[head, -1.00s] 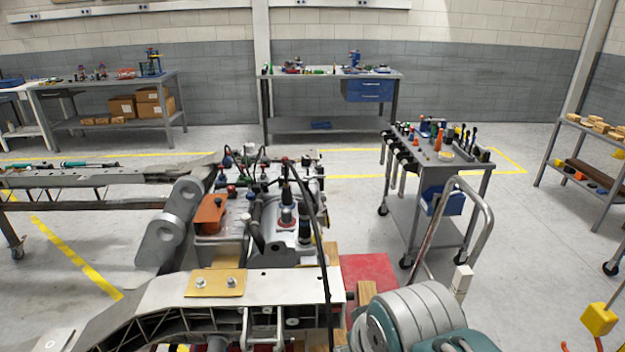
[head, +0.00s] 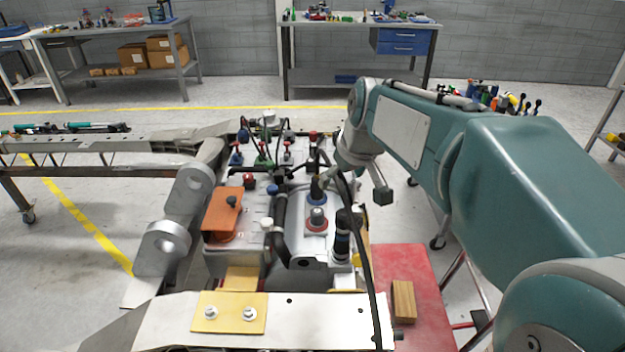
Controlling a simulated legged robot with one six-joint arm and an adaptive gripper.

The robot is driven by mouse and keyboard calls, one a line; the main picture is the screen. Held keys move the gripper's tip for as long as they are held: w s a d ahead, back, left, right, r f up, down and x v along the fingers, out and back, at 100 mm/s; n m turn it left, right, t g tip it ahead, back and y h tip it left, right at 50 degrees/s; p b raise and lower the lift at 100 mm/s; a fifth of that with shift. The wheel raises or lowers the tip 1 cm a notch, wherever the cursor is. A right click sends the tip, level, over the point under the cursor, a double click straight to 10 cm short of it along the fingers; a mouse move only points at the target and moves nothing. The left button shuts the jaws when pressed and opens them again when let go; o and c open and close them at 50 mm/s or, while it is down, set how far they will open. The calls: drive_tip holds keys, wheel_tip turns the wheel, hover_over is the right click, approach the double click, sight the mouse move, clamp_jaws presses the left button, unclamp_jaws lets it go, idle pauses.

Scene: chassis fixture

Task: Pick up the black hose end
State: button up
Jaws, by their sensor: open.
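A black upright hose end (head: 317,188) stands among the fittings on the grey fixture block, behind a grey cap with a blue ring. A thin black hose (head: 366,255) arches over the block's right side and hangs down past the front plate.
An orange block (head: 222,212), black valves (head: 343,238) and several coloured knobs crowd the fixture. A grey plate (head: 300,315) crosses in front. A wooden block (head: 404,301) lies on a red mat (head: 425,285) at right. Open floor lies behind the fixture.

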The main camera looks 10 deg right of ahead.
drive_tip(key=w+d+f+n, duration=0.15)
drive_tip(key=w+f, duration=0.25)
drive_tip(key=w, duration=0.6)
drive_tip(key=n+y, duration=0.1)
drive_tip(key=n, duration=0.1)
approach(317, 185)
drive_tip(key=w, duration=0.2)
drive_tip(key=shift+g, duration=0.4)
drive_tip(key=x, duration=1.1)
drive_tip(key=shift+d+f, duration=0.1)
drive_tip(key=shift+d, duration=0.15)
clamp_jaws()
